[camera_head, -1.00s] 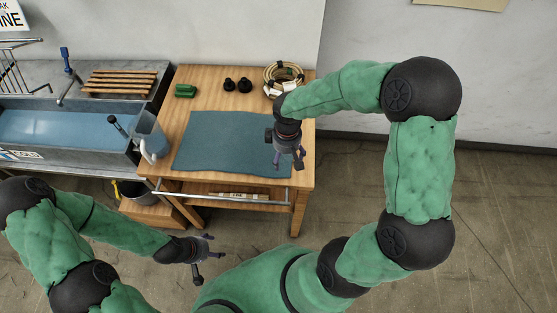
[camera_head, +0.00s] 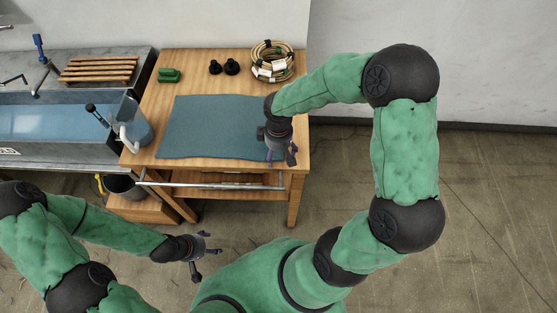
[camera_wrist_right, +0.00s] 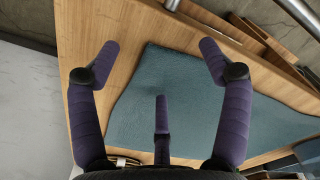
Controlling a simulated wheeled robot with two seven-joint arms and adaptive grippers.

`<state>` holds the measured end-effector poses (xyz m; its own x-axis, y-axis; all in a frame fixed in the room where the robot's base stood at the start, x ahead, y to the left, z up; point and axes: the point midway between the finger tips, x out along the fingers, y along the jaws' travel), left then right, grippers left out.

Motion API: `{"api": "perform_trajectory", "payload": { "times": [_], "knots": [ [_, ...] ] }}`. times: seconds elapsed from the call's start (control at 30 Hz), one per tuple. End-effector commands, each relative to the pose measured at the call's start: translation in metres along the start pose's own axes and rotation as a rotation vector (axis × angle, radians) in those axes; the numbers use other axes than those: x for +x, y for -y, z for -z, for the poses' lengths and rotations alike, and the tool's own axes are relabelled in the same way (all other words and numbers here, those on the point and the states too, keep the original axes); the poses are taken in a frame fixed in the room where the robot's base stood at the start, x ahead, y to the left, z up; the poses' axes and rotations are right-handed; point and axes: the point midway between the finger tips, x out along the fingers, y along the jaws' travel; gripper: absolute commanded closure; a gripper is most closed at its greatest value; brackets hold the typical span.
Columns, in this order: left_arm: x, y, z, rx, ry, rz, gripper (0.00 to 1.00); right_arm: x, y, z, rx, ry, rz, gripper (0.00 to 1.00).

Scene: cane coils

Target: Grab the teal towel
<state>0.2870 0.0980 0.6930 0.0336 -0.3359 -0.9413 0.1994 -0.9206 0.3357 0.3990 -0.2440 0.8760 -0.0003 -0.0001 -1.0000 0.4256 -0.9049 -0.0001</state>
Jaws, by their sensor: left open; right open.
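The teal towel (camera_head: 212,128) lies flat and spread out on the wooden table (camera_head: 165,70). My right gripper (camera_head: 282,155) is above the right edge of the towel, near the table's right side, with its fingers pointing down. In the right wrist view the fingers (camera_wrist_right: 158,62) are spread wide and empty, with the towel (camera_wrist_right: 185,95) below them and apart from them. My left gripper (camera_head: 210,246) is open and empty in front of the table, low over the floor. The right gripper and wrist hide the towel's right edge in the head view.
A sink (camera_head: 50,123) and a clear jug (camera_head: 133,125) are at the left.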

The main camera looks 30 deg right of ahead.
Motion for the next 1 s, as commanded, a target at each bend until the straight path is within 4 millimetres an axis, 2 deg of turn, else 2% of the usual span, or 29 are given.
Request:
{"api": "perform_trajectory", "payload": {
  "times": [0.1, 0.47, 0.73, 1.0],
  "knots": [
    [0.0049, 0.0017, 0.0003, 0.000, 0.000, 0.000, 0.32, 0.0063, -0.0001, 0.0001, 0.000, 0.000, 0.000, 0.22],
    [0.0043, 0.0015, 0.0003, 0.000, 0.000, 0.000, 0.32, 0.0059, -0.0001, 0.0001, 0.000, 0.000, 0.000, 0.22],
    [0.0096, 0.0034, 0.0005, 0.000, 0.000, 0.000, 0.32, 0.0128, 0.0000, 0.0000, 0.000, 0.000, 0.000, 0.23],
    [0.0085, 0.0030, 0.0004, 0.000, 0.000, 0.000, 0.32, 0.0125, 0.0009, -0.0011, -0.001, 0.004, 0.002, 0.61]
  ]
}}
